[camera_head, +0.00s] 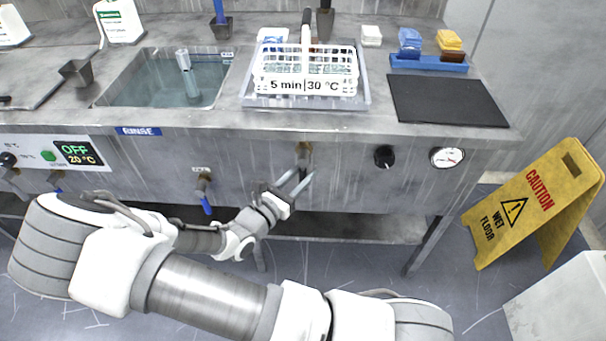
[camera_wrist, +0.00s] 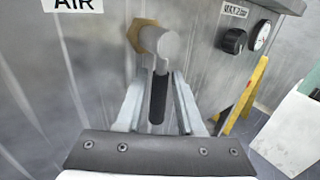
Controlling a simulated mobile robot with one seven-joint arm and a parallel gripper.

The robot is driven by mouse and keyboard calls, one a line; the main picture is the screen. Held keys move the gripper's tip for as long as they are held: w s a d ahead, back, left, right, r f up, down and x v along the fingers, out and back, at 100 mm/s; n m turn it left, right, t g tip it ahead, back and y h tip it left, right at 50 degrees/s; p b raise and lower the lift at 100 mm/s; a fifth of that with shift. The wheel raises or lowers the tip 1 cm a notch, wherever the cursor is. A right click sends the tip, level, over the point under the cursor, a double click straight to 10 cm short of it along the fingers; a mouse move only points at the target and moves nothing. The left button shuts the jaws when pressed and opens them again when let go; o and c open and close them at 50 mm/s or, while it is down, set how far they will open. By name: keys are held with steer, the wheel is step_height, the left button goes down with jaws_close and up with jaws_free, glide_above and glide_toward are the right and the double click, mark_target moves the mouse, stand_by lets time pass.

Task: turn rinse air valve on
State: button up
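The rinse air valve (camera_head: 304,152) is on the front panel of the steel bench, right of centre in the head view. In the wrist view, the valve (camera_wrist: 165,45) has a brass nut against the panel, a grey body, and a dark lever handle (camera_wrist: 158,98) pointing down. An "AIR" label (camera_wrist: 78,4) is up and left of it. My gripper (camera_head: 303,179) reaches up to the valve from below. In the wrist view, my gripper (camera_wrist: 160,80) is open, with one finger on each side of the handle and narrow gaps visible. Contact with the handle cannot be told.
Another valve with a blue handle (camera_head: 206,205) is to the left, below the rinse sink (camera_head: 150,85). A black knob (camera_head: 384,156) and a gauge (camera_head: 447,157) are to the right. A yellow wet-floor sign (camera_head: 530,205) stands on the floor at right.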

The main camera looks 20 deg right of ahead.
jaws_close()
stand_by(1.4)
